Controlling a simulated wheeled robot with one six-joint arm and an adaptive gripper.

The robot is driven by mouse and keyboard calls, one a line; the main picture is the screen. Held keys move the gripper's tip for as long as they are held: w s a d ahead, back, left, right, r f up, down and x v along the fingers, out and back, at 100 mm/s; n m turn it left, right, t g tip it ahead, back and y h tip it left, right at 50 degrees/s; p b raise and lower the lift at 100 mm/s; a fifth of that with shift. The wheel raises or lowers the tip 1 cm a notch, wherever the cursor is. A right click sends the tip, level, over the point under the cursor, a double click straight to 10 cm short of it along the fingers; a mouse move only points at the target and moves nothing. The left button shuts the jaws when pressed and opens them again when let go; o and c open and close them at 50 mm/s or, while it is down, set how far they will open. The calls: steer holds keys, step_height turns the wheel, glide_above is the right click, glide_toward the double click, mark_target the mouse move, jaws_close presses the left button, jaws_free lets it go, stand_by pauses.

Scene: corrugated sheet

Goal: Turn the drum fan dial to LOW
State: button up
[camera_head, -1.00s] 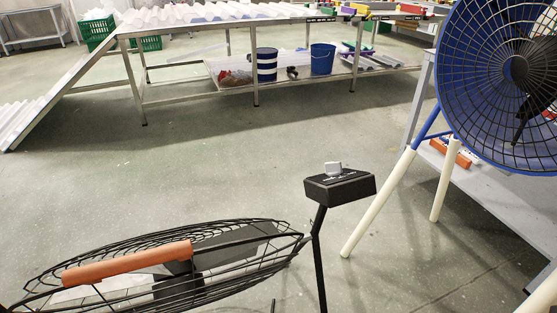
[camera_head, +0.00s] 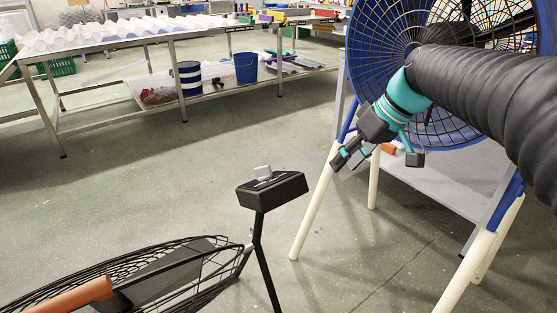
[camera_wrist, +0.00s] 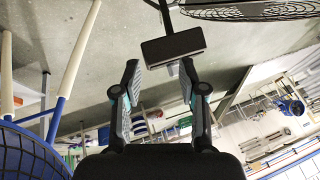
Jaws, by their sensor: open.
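The drum fan dial is a small light grey knob (camera_head: 263,172) on top of a black control box (camera_head: 272,190), which stands on a thin black post. The black wire drum fan (camera_head: 150,280) with an orange handle lies to its left at the bottom of the head view. My gripper (camera_head: 375,160) is open and empty, to the right of the box and apart from it. The dial's markings are too small to read.
A large blue fan (camera_head: 385,50) on white-footed legs stands behind my arm at the right. A metal table (camera_head: 100,47) with corrugated sheets is at the back, with buckets (camera_head: 246,68) on its lower shelf.

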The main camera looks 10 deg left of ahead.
mark_target(256, 176)
steer(key=w+a+f+n+g+y+b, duration=0.1)
steer(key=w+a+f+n+g+y, duration=0.25)
steer(key=w+a+n, duration=0.65)
steer(key=a+f, duration=0.3)
steer(key=a, duration=0.1)
steer(key=a+f+m, duration=0.1)
steer(key=a+f, duration=0.2)
steer(key=s+a+f+m, duration=0.1)
steer(key=a+f, duration=0.2)
steer(key=a, duration=0.1)
steer(key=shift+a+f+g+b, duration=0.3)
steer(key=shift+a+f+g, duration=0.05)
jaws_close()
